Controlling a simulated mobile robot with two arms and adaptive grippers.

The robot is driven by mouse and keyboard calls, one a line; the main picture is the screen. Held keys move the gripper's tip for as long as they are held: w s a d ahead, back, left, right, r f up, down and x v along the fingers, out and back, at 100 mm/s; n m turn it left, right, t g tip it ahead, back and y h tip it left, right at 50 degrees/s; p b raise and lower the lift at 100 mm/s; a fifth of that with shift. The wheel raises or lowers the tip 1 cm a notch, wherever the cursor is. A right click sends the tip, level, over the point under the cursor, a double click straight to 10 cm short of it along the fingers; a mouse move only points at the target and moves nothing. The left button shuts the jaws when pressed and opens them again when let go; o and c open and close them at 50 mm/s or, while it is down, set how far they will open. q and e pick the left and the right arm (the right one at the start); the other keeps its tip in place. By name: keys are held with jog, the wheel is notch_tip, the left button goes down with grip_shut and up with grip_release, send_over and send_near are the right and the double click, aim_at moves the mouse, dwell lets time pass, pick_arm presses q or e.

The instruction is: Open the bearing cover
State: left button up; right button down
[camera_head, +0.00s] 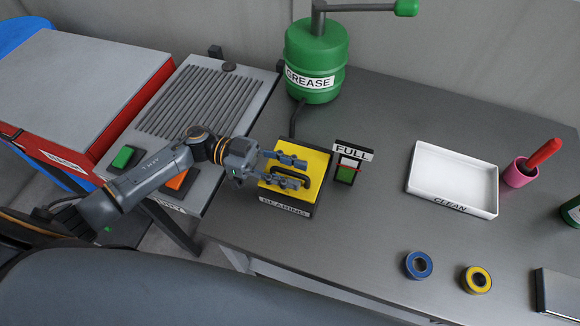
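The bearing box, with the label "BEARING" on its front, stands on the grey table and has a yellow cover (316,160) on top. The cover looks closed and has a dark handle (296,181). My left gripper (303,172) comes in from the left over the cover. Its two fingers are spread apart, one on the far side and one on the near side of the handle area. I cannot tell whether they touch the handle. My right gripper is not in view.
A green grease drum (316,62) with a lever stands behind the box. A "FULL" gauge (348,164) is right of it. A white "CLEAN" tray (455,172), a pink cup (519,173), and blue (418,265) and yellow (476,279) rings are farther right.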

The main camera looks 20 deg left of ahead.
pick_arm(q)
grip_shut()
dwell(0.3)
